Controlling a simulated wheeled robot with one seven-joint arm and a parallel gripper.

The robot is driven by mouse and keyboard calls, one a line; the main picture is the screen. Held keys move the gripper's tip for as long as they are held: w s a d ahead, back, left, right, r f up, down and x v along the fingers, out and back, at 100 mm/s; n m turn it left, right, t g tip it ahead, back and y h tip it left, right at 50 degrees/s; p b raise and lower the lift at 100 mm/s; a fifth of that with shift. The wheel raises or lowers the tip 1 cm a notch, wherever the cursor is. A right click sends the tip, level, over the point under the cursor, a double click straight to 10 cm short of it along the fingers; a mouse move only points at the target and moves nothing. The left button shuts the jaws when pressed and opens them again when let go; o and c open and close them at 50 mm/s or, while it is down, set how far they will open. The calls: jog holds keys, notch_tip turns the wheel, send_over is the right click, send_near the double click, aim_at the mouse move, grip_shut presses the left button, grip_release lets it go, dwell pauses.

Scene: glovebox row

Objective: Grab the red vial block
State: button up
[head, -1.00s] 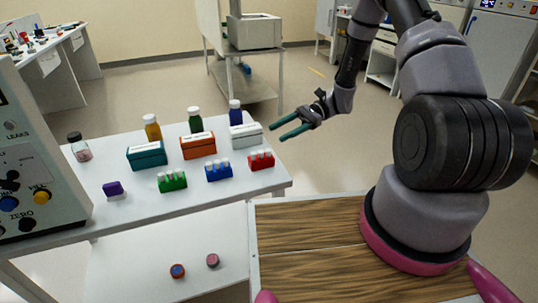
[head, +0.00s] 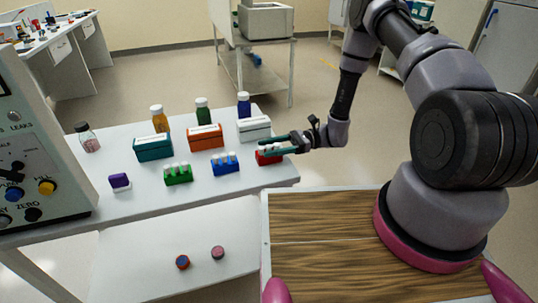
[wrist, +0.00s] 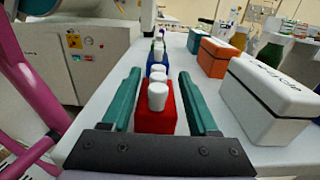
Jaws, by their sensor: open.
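The red vial block (head: 268,158) stands at the right end of the front row on the white table, partly hidden by my gripper in the head view. In the wrist view the red vial block (wrist: 155,118) holds a row of white-capped vials and lies between the two teal fingers. My gripper (head: 272,143) is open, with one finger on each side of the block. A gap shows between the block and each finger in the wrist view (wrist: 160,85).
The blue vial block (head: 226,168) and green vial block (head: 178,175) stand left in the same row. White (head: 254,130), orange (head: 206,138) and teal (head: 153,148) boxes stand behind, with bottles beyond. A control panel (head: 35,140) borders the left.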

aim_at(259, 147)
jog(key=x, duration=0.3)
jog(key=shift+s+a+r, duration=0.1)
jog(key=shift+s+a, duration=0.1)
jog(key=shift+a, duration=0.1)
grip_shut()
jog(key=shift+r, duration=0.15)
